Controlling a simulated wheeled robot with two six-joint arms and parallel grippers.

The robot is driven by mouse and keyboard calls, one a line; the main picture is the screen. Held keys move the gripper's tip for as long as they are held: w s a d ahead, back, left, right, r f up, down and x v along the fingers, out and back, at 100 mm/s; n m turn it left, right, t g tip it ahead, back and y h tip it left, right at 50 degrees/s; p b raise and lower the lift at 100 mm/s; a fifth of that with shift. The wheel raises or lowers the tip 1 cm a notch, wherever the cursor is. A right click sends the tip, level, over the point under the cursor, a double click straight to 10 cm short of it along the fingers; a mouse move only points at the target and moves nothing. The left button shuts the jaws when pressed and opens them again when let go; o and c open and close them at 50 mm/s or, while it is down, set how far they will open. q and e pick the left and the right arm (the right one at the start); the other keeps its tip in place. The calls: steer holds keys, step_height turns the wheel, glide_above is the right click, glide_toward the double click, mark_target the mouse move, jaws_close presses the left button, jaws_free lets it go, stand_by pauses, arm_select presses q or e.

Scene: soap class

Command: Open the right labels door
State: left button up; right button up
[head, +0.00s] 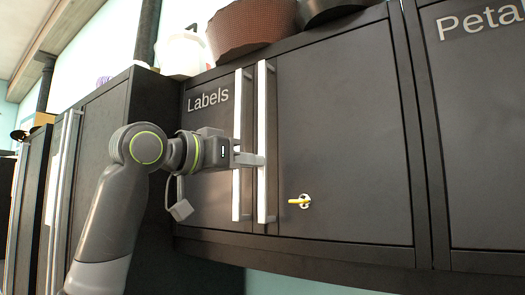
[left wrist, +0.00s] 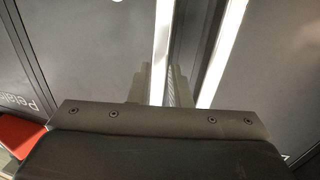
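The right Labels door (head: 340,140) is dark grey and closed, flush with the cabinet front. Its long white vertical handle (head: 262,200) is on its left edge, beside the handle of the left Labels door (head: 205,135). My left gripper (head: 252,159) reaches in from the left, across the left door's handle, to the right door's handle. In the left wrist view the fingers (left wrist: 159,88) stand close on both sides of that handle (left wrist: 162,45) and appear shut on it. My right gripper is in neither view.
A yellow key (head: 299,201) sticks out of the right door's lower part. The left door's handle (head: 239,195) stands close beside the gripped one. The "Peta..." cabinet (head: 485,150) adjoins on the right. Bowls (head: 250,28) stand on top. The space before the right door is clear.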

arm_select(q)
steer(key=p+x, duration=0.1)
steer(key=x, duration=0.3)
steer(key=shift+d, duration=0.1)
steer(key=shift+c, duration=0.5)
jaws_close()
